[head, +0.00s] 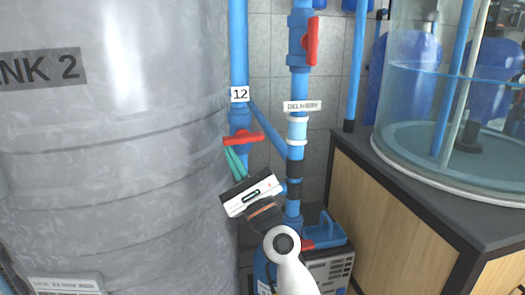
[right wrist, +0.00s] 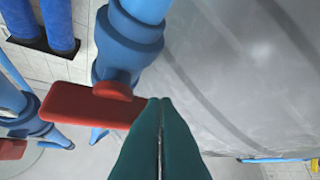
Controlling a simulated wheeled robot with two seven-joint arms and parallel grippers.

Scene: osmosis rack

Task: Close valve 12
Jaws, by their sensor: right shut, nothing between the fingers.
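Valve 12 has a red handle (head: 243,138) on a vertical blue pipe (head: 238,45) under a white label reading 12 (head: 239,94). The handle lies about level, crosswise to the pipe. My right gripper (head: 230,152) has green fingers, shut and empty, just below the handle's left part. In the right wrist view the red handle (right wrist: 85,105) extends left of the shut fingertips (right wrist: 160,102), which are close beside its right end. I cannot tell whether they touch. My left gripper is not in view.
The large grey tank (head: 110,160) stands close on the left. A second blue pipe labelled DELIVERY (head: 302,106) has an upright red handle (head: 312,42). A blue pump (head: 325,236) sits low behind my right arm. A wooden cabinet (head: 390,215) carries a clear water tank (head: 400,120) on the right.

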